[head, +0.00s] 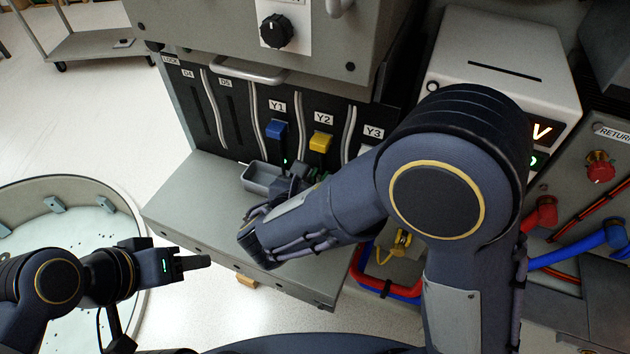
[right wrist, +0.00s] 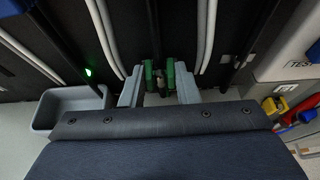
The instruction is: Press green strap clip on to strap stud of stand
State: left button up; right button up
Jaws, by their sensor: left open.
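The green strap clip (right wrist: 148,76) shows in the right wrist view as two upright green pieces with a small brownish part between them. My right gripper (right wrist: 160,88) has a grey finger against each outer side of the clip, so it is shut on it, close to the dark slotted panel. In the head view my right gripper (head: 297,182) is low before the panel, partly hidden by my forearm. I cannot clearly make out the strap stud, or whether the clip is seated. My left gripper (head: 203,262) is open and empty, left of the grey ledge.
A small grey tray (head: 262,180) sits on the ledge (head: 195,205), left of my right gripper; it also shows in the right wrist view (right wrist: 68,108). Blue (head: 276,129) and yellow (head: 320,142) levers and pale cables line the panel. A round bin (head: 128,205) stands left.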

jog(key=o, duration=0.5)
jog(key=f+v, duration=0.1)
jog(key=v, duration=1)
jog(key=shift+s+a+f+p, duration=0.15)
jog(key=shift+s+p, duration=0.25)
jog(key=shift+s, duration=0.1)
